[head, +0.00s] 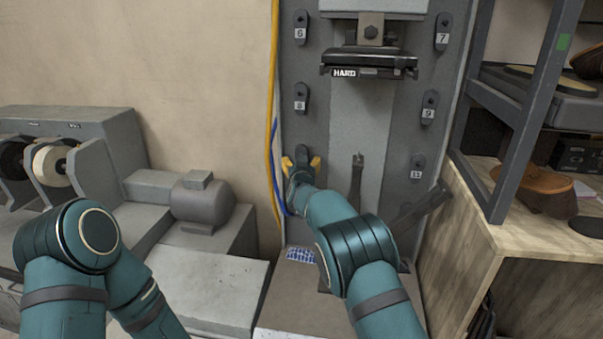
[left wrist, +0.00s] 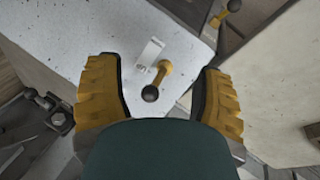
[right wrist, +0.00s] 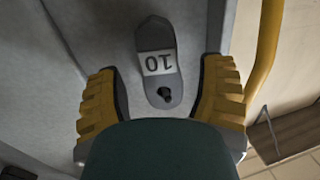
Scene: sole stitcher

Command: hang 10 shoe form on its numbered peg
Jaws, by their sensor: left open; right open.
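The dark grey shoe form with the white 10 label (right wrist: 158,40) lies flat against the grey panel in the right wrist view, its label upside down there. A black peg (right wrist: 164,94) shows at its end nearest my gripper, and the form appears to hang on it. My right gripper (right wrist: 160,72) is open, with one finger on each side of the form and visible gaps to both. My left gripper (left wrist: 160,68) is open and empty, outside the head view.
Forms labelled 6 (head: 300,28), 7 (head: 443,32), 8 (head: 301,98), 9 (head: 429,108) and 11 (head: 417,167) hang on the panel. A yellow hose (head: 272,110) runs along its left edge. A yellow lever with a black knob (left wrist: 150,93) stands below my left gripper.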

